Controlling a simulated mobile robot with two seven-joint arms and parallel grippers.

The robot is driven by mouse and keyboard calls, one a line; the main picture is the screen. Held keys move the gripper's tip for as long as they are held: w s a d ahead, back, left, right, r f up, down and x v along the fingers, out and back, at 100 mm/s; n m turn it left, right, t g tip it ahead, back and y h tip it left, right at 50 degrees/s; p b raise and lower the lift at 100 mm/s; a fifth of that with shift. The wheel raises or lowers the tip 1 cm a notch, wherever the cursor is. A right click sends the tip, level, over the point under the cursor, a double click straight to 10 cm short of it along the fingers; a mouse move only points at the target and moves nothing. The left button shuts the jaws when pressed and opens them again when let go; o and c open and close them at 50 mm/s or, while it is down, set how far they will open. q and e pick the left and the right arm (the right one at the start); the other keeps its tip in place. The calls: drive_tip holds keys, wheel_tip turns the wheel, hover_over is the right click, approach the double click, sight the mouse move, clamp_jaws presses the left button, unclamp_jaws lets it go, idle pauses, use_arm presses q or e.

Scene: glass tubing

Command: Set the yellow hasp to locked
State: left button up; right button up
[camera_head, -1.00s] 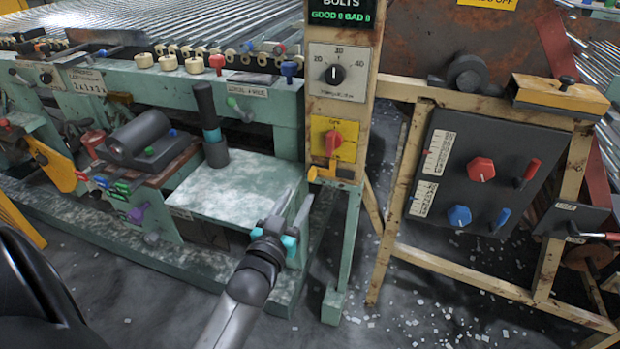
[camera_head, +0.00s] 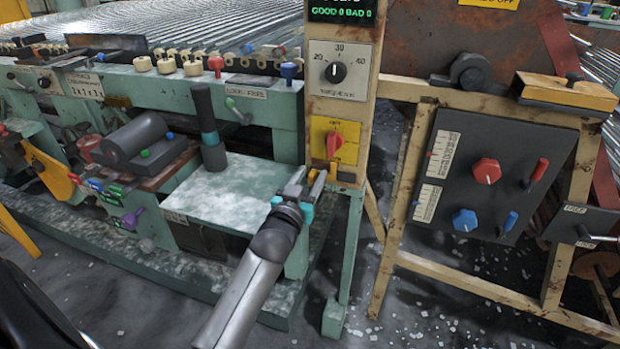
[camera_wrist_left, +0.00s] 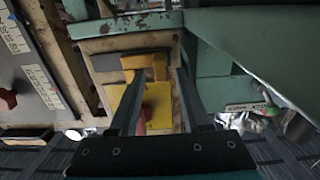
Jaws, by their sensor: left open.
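The yellow hasp (camera_wrist_left: 145,64) sits on the tan post, just below the yellow plate (camera_head: 345,127) with its red rotary switch (camera_head: 334,146). The red switch (camera_wrist_left: 147,112) shows between the fingers. My right gripper is out of view.
A black dial (camera_head: 335,72) is above the yellow plate. A green table (camera_head: 235,195) with an upright dark handle (camera_head: 208,125) stands to the left. A dark panel (camera_head: 490,140) with red and blue knobs is at the right, beyond a gap.

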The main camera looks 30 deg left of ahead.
use_arm(q)
drive_tip(key=shift+c, duration=0.3)
clamp_jaws()
idle(1.1)
